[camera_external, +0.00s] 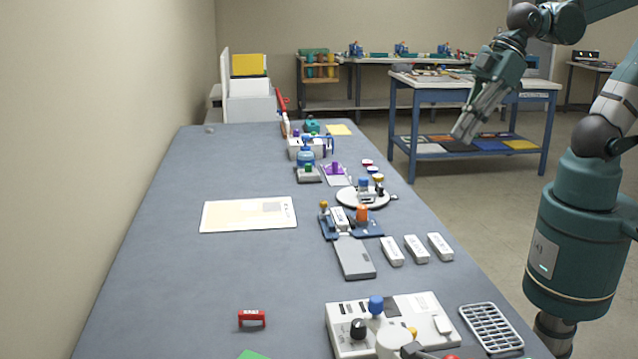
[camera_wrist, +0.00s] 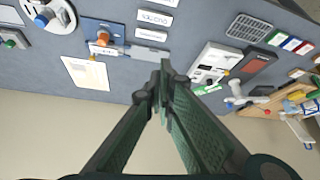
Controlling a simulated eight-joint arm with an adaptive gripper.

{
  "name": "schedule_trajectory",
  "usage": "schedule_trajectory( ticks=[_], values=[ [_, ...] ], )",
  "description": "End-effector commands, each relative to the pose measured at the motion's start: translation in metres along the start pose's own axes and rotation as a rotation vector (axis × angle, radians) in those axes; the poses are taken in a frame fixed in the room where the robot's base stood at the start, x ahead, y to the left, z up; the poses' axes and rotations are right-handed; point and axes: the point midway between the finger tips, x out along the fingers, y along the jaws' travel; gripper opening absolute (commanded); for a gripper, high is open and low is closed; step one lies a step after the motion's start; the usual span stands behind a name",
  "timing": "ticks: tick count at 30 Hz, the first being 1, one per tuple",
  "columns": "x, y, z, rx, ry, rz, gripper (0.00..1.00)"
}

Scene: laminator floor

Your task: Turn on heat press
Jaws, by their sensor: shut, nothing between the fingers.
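No label that I can read names the heat press, so I cannot tell for sure which device it is. A white box-shaped device (camera_external: 343,318) at the near end of the bench carries a blue, a black and a yellow knob, with a red part at the lower picture edge. What looks like the same device shows right of centre in the wrist view (camera_wrist: 208,57). A smaller blue device (camera_external: 368,229) with an orange knob stands mid-bench. My gripper (camera_external: 460,137) is shut and empty, raised in the air right of the bench. Its fingers (camera_wrist: 161,80) touch nothing in the wrist view.
Several white blocks (camera_external: 416,248) and a grey plate (camera_external: 355,259) lie mid-bench. A slotted tray (camera_external: 491,327) lies right of the white device, a red handle (camera_external: 252,318) left of it. A paper sheet (camera_external: 248,215) lies farther back. The bench's left side is mostly clear.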

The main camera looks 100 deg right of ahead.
Motion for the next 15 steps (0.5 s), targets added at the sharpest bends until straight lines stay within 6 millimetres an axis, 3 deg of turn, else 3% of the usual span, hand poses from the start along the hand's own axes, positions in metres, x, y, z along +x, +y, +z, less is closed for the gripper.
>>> schedule_trajectory(
  ticks=[15],
  values=[
    [0.031,-0.037,-0.041,-0.213,-0.049,-0.134,0.0]
  ],
)
